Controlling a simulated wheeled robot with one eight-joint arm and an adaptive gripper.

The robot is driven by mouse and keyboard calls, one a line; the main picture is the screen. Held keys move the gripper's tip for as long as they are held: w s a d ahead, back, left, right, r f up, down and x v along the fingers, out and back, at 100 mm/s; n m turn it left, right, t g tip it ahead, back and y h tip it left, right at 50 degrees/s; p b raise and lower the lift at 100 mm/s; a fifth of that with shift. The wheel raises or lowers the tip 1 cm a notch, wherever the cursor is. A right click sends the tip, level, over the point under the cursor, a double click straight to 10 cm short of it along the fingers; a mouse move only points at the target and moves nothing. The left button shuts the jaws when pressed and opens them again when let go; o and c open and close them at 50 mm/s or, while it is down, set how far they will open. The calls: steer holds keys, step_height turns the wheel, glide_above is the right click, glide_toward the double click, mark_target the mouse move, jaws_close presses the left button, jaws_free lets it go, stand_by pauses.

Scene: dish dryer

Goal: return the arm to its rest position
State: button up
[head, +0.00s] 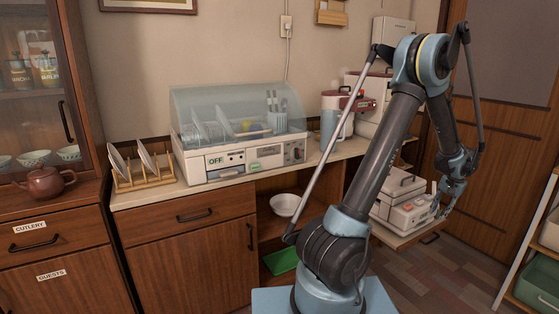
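My arm rises from its blue base at the bottom middle, bends at the top right and hangs down on the right. My gripper (443,208) points down at the right, close to the white appliance with the orange button (405,214) on the low shelf. The fingers are small and partly overlap the appliance in the picture, so I cannot tell whether they touch it or hold anything. The dish dryer (240,132) stands on the counter with its clear lid down, plates and cutlery inside, and a sign reading OFF.
A wooden rack with plates (143,168) stands left of the dryer. A teapot (45,183) sits on the left cabinet. A white bowl (285,204) and a green tray (281,261) are in the open shelves. A shelf unit (540,240) stands at the right edge. Floor is free between.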

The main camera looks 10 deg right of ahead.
steer(key=w+a+r+n, duration=0.1)
steer(key=w+a+r, duration=0.3)
steer(key=a, duration=0.5)
steer(key=w+a+r+n, duration=0.2)
steer(key=a+r, duration=0.4)
steer(key=a, duration=0.3)
steer(key=s+a+r+n, duration=0.1)
steer(key=a+r, duration=0.1)
steer(key=a, duration=0.6)
steer(key=s+a+r+n, duration=0.1)
steer(key=a+r, duration=0.2)
steer(key=a, duration=0.6)
steer(key=s+a+n, duration=0.2)
steer(key=s+a, duration=0.2)
steer(key=a, duration=0.3)
steer(key=s+a+n, duration=0.2)
steer(key=s+a, duration=0.2)
steer(key=a, duration=0.4)
steer(key=s+a+f+n, duration=0.3)
steer(key=s+a+f, duration=0.4)
steer(key=s, duration=0.3)
steer(key=shift+s+a+h, duration=0.2)
steer(key=shift+s+h, duration=0.15)
steer(key=shift+h, duration=0.05)
steer(key=shift+d, duration=0.1)
